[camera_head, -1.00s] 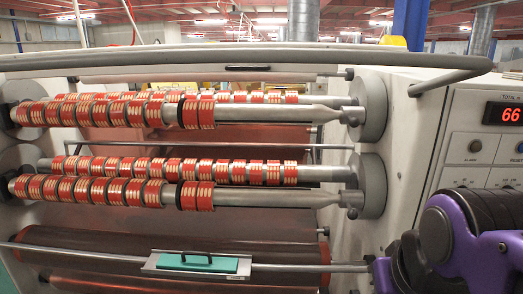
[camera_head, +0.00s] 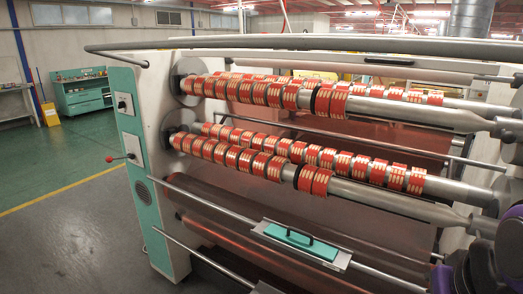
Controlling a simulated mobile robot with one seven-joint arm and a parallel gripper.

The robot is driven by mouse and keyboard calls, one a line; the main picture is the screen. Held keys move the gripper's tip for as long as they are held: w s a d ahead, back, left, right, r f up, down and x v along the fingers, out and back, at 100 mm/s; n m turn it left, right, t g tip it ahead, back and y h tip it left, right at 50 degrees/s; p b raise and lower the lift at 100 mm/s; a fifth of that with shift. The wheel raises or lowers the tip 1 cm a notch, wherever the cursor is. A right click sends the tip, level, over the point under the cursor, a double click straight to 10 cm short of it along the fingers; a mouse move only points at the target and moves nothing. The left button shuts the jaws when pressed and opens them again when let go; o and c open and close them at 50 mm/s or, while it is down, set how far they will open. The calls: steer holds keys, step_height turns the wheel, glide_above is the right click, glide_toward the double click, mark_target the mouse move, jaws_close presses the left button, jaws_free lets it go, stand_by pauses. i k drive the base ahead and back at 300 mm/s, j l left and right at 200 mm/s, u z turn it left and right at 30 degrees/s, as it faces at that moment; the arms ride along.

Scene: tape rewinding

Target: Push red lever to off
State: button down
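The red lever (camera_head: 110,158) is a small red ball on a thin rod. It sticks out to the left from a pale plate on the left end panel (camera_head: 140,165) of the rewinding machine. A second plate with a dark knob (camera_head: 122,104) sits above it. Part of my purple and dark arm shows at the lower right edge, far from the lever. My gripper's fingers are not in view.
Shafts with red tape rolls (camera_head: 275,95) span the machine. A teal block with a handle (camera_head: 300,241) sits on a lower bar. The green floor (camera_head: 60,160) left of the machine is open. A teal workbench (camera_head: 82,92) stands at the back left.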

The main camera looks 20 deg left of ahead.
mark_target(109, 159)
steer(key=u, duration=0.4)
steer(key=j+u, duration=0.1)
steer(key=u, duration=0.35)
steer(key=j+u, duration=0.1)
steer(key=u, duration=0.75)
steer(key=i+j+u, duration=0.2)
steer(key=i, duration=0.8)
steer(key=i+u, duration=0.15)
steer(key=i, duration=0.8)
